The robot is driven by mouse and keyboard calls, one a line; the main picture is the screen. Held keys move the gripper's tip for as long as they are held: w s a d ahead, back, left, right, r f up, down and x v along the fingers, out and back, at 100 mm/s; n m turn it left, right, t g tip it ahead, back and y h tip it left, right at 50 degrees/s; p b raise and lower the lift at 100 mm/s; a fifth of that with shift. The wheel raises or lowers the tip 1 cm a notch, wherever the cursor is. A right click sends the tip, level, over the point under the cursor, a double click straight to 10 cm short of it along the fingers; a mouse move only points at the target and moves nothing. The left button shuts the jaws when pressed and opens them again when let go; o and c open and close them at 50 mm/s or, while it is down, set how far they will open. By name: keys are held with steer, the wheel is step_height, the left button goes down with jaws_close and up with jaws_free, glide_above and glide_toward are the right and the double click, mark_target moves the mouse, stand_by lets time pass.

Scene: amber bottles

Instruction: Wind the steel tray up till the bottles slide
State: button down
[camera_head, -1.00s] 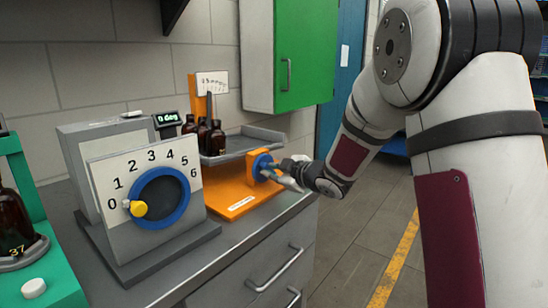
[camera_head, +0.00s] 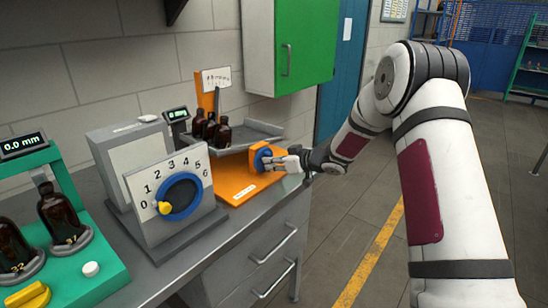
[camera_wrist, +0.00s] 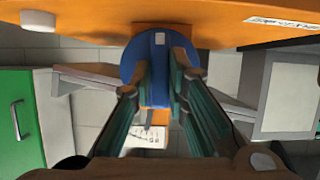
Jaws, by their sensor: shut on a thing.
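The steel tray (camera_head: 258,131) is on the orange stand (camera_head: 243,180) on the bench. It looks about level in the head view. Several dark amber bottles (camera_head: 222,134) stand upright together at its left end. The blue knob (camera_head: 259,161) is on the stand's front right. My gripper (camera_head: 280,163) reaches in from the right and is shut on the knob. In the wrist view the blue knob (camera_wrist: 146,50) sits between my two fingers (camera_wrist: 157,78); the fingertips partly cover it. The small display (camera_head: 177,114) behind the tray is too small to read surely.
A grey dial box (camera_head: 180,165) with a blue ring and yellow pointer at 0 stands left of the stand. A green rig (camera_head: 88,262) with bottles is at front left. A green cabinet (camera_head: 305,50) hangs above. The floor right of the drawers is clear.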

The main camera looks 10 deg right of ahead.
steer(key=shift+m+p, duration=0.3)
steer(key=shift+p, duration=0.05)
steer(key=shift+f+g, duration=0.1)
steer(key=shift+g, duration=0.2)
steer(key=c, duration=1.6)
jaws_free()
steer(key=shift+o, duration=0.2)
steer(key=shift+y, duration=0.3)
steer(key=shift+d, duration=0.1)
steer(key=shift+s+d+r, duration=0.25)
steer(key=v, duration=1.1)
